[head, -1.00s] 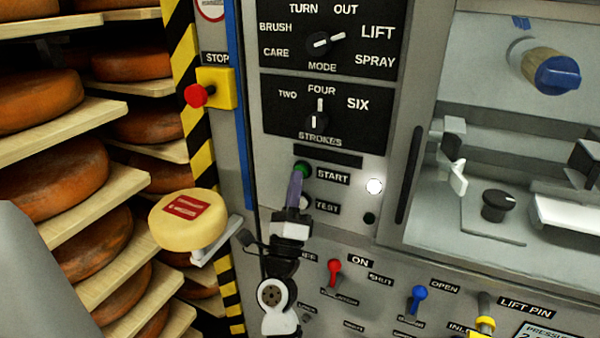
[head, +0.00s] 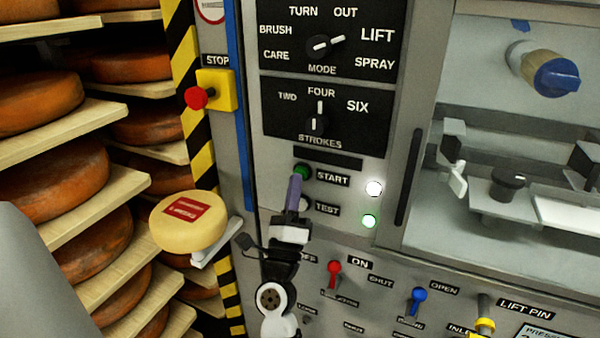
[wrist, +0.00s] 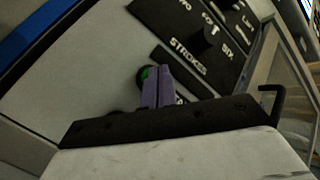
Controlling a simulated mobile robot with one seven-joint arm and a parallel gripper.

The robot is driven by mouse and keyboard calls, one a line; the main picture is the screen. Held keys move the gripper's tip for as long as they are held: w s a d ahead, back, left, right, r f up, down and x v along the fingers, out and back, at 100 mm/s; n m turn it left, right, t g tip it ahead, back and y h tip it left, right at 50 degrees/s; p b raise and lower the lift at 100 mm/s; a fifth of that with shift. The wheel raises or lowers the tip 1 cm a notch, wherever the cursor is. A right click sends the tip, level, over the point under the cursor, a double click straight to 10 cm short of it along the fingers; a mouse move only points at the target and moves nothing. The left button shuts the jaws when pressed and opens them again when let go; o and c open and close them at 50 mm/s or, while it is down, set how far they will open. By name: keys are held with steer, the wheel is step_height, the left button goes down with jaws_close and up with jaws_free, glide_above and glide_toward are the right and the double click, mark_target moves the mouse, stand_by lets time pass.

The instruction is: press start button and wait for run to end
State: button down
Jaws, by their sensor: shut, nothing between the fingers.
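The green start button (head: 302,171) sits on the grey panel, left of the START label (head: 333,178). My gripper (head: 295,182) is shut and empty, its purple fingers pointing up just below the button. In the wrist view the fingertips (wrist: 157,76) are beside the green button (wrist: 147,72), partly covering it; I cannot tell whether they touch. The test button (head: 305,203) is partly hidden behind the fingers. A white lamp (head: 374,188) and a green lamp (head: 369,221) right of the labels are both lit.
The red stop button (head: 196,97) is on a yellow box at left. A pale cheese wheel (head: 187,221) sits on a small support. Shelves of orange wheels (head: 75,170) stand at left. Red (head: 334,268) and blue (head: 418,295) levers are below. A black knob (head: 508,184) is in the chamber.

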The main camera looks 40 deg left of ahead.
steer(key=shift+s+d, duration=0.1)
steer(key=shift+s, duration=0.25)
steer(key=shift+s+d+p, duration=0.2)
steer(key=shift+s+p, duration=0.1)
steer(key=shift+s, duration=0.5)
steer(key=shift+s+d+p, duration=0.2)
steer(key=shift+s+p, duration=0.05)
steer(key=shift+s, duration=0.6)
steer(key=shift+s+d+p, duration=0.2)
steer(key=shift+s+p, duration=0.1)
steer(key=shift+s, duration=0.5)
